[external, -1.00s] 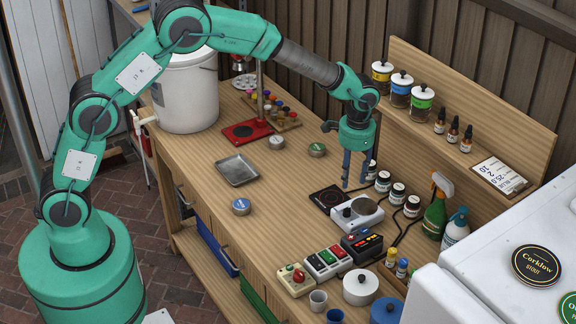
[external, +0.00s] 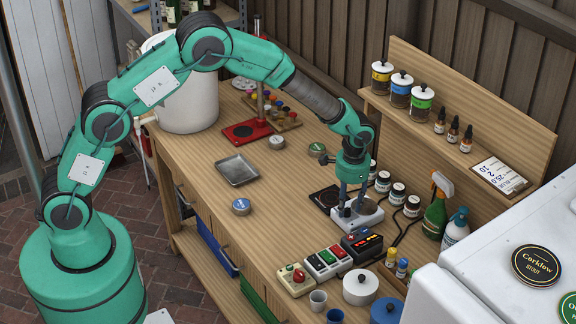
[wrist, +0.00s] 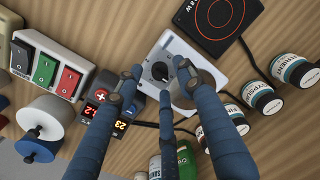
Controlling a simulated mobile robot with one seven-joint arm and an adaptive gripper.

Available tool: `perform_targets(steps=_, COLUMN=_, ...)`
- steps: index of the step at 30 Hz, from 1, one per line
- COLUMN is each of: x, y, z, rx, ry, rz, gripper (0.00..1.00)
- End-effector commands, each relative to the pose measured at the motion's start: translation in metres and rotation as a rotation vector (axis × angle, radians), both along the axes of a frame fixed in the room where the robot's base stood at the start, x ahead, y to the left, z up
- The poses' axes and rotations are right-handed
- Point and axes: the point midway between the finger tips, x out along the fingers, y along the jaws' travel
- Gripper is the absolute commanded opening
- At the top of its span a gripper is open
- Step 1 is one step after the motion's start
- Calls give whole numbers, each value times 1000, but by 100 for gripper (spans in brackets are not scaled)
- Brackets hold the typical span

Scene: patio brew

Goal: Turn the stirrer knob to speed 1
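The stirrer is a pale grey-white box (external: 370,217) on the bench, below my gripper in the external view. In the wrist view the stirrer's body (wrist: 147,52) carries a dark round knob (wrist: 160,71) with a pale pointer mark; its speed markings are too small to read. My gripper (external: 352,205) points down over the stirrer. In the wrist view my gripper's blue fingers (wrist: 158,82) are spread around the knob, apart from each other, with nothing held. The fingers hide part of the stirrer's round top plate. I cannot tell whether any finger touches the knob.
A black plate with an orange outline (wrist: 218,22) lies beside the stirrer. A display unit with a red cross (external: 362,244) and a box of coloured rocker switches (external: 327,262) stand in front. Labelled jars (external: 398,191) and cables lie behind.

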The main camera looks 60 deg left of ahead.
Motion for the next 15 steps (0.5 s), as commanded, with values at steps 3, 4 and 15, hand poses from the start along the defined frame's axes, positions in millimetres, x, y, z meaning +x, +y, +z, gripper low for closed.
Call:
perform_targets(steps=3, x=0, y=1, z=-11, rx=0, ry=0, rz=0, gripper=38)
perform_targets(steps=4, x=0, y=1, z=-12, rx=0, ry=-1, rz=0, gripper=38)
perform_targets(steps=15, x=0, y=1, z=-17, rx=0, ry=0, rz=0, gripper=38)
